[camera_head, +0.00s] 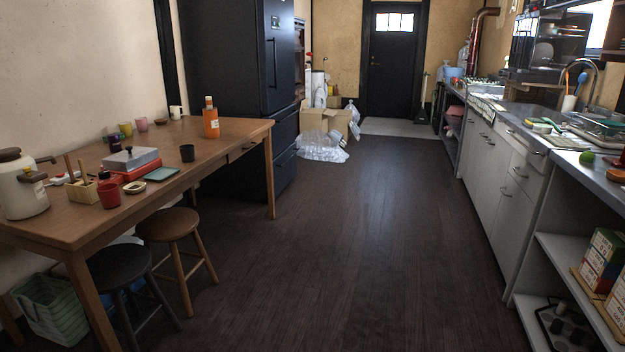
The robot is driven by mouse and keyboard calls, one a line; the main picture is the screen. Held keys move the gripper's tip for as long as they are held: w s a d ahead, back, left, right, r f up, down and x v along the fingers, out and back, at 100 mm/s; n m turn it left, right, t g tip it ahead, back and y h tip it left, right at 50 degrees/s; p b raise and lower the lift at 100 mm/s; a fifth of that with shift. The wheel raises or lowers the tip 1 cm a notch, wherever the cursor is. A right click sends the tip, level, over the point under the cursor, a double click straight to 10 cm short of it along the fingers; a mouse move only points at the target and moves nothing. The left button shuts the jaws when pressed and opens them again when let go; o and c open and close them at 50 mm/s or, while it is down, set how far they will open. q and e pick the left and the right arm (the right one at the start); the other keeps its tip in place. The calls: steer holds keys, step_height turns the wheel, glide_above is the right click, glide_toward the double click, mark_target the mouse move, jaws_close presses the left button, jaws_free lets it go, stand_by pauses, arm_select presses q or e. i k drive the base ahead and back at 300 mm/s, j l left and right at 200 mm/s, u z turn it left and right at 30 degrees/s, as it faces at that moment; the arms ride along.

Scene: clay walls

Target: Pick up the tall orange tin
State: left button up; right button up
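A tall orange bottle-shaped container (211,124) with a pale label and a narrower top stands upright near the far end of the wooden table (215,154) on the left. It is the only tall orange thing that I can make out, and I take it for the orange tin. It stands apart from the other items, with bare tabletop around it. Neither of my grippers shows in the head view.
Open dark floor (350,240) lies between table and right-hand counter (545,150). Boxes and plastic bags (322,147) lie beyond the dark fridge (235,60).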

mark_target(210, 116)
steer(key=i+l+z, duration=0.1)
steer(key=i+z, duration=0.35)
steer(key=i, duration=1.1)
steer(key=i+u, duration=0.3)
steer(key=i, duration=0.15)
steer(key=i+l+u, duration=0.3)
steer(key=i, duration=0.15)
steer(key=i+l+u, duration=0.25)
steer(key=i, duration=0.15)
steer(key=i+l+u, duration=0.15)
steer(key=u, duration=0.2)
steer(key=i+l+u, duration=0.5)
steer(key=u, duration=0.2)
